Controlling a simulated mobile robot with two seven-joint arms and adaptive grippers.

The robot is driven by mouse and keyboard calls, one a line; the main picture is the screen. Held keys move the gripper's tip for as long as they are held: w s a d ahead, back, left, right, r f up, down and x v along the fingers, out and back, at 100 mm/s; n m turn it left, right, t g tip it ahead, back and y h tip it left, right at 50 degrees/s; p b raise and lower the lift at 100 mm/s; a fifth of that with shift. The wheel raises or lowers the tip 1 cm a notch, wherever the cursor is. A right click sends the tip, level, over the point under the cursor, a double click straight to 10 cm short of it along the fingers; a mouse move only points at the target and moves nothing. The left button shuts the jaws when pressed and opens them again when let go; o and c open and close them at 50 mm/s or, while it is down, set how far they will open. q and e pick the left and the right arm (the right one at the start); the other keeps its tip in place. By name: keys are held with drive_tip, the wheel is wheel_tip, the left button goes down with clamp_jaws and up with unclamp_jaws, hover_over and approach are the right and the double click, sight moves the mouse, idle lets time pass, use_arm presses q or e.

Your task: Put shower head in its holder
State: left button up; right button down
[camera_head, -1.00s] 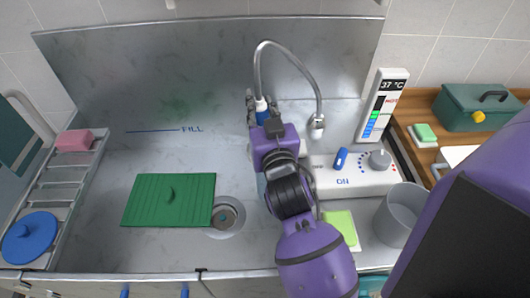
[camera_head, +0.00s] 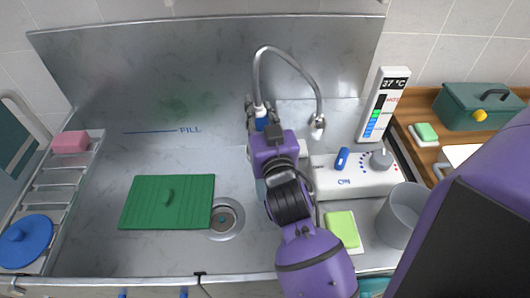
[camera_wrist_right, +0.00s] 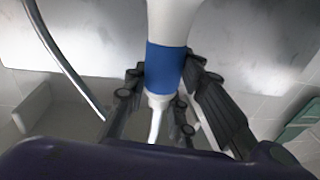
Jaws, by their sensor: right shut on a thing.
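My right gripper (camera_head: 262,118) is shut on the shower head's handle (camera_head: 261,124), above the right part of the sink basin. In the right wrist view the handle is white with a blue band (camera_wrist_right: 164,68), and the dark fingers close on both sides of the band. A grey metal hose or pipe (camera_head: 288,58) arches from above the gripper to a metal fitting (camera_head: 317,124) on the right. It also runs down the left of the wrist view (camera_wrist_right: 62,62). The spray face is hidden, and I cannot make out the holder clearly. My left gripper is not in view.
A white control unit (camera_head: 355,178) with a blue lever (camera_head: 342,159) and a knob stands right of my arm. A green ribbed board (camera_head: 150,205) lies left of the drain (camera_head: 225,219). A grey bucket (camera_head: 402,215) and a green sponge (camera_head: 342,228) are at the right front.

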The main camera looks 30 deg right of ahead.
drive_tip(key=shift+f, duration=0.1)
drive_tip(key=shift+f, duration=0.65)
idle(0.8)
drive_tip(key=c, duration=1.4)
unclamp_jaws()
wheel_tip(320, 180, up, 10)
drive_tip(key=shift+s+f, duration=0.1)
